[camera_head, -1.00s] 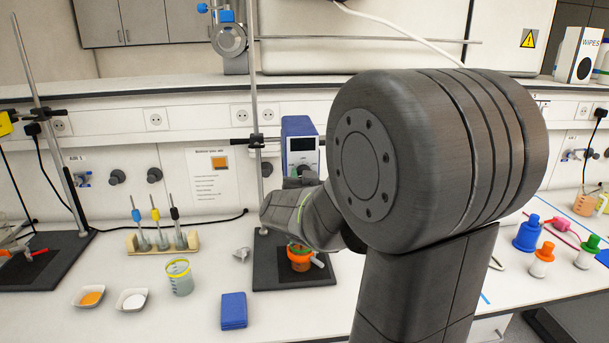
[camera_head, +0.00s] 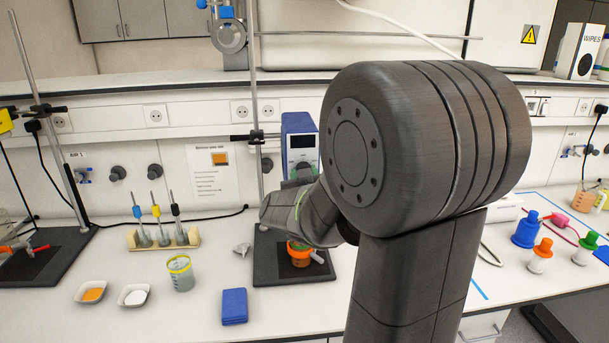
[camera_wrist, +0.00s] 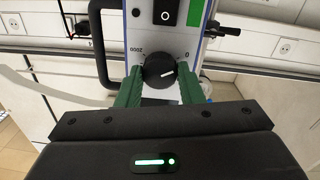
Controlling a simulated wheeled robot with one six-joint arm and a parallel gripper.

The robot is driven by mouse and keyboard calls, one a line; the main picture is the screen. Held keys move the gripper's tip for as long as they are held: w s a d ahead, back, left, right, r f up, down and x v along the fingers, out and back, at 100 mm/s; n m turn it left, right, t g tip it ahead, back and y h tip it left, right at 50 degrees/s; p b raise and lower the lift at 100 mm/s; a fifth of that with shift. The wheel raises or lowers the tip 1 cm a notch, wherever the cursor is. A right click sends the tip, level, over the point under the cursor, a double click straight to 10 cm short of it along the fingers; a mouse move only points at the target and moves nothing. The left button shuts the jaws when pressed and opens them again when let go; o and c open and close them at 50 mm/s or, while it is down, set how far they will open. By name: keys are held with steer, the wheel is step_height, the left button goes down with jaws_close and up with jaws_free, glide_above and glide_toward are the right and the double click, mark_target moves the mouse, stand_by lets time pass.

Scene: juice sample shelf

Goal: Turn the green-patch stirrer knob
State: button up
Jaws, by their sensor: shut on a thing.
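The stirrer is a blue-and-white box (camera_head: 299,138) with a dark display, on a stand at the back of the bench. In the wrist view its white front panel (camera_wrist: 154,40) bears a green patch (camera_wrist: 196,12), a black switch and a dark round knob (camera_wrist: 158,70) with a white pointer line. The dial markings 2000 and 0 lie either side of the knob. My gripper (camera_wrist: 159,84) has its green fingers on both sides of the knob and is shut on it. In the head view my arm hides the knob and most of the gripper.
An orange cup (camera_head: 299,254) stands on the dark stand base (camera_head: 268,262) below my wrist. A beaker (camera_head: 180,273), a blue pad (camera_head: 234,306) and two small dishes lie left of it. Bottles, among them a blue one (camera_head: 526,233), stand at right.

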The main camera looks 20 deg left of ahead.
steer(key=o, duration=1)
steer(key=b+v, duration=0.1)
steer(key=v, duration=1.3)
steer(key=shift+w, duration=0.2)
steer(key=p+x, duration=0.1)
steer(key=x, duration=1.2)
steer(key=shift+w+a, duration=0.25)
steer(key=shift+w, duration=0.05)
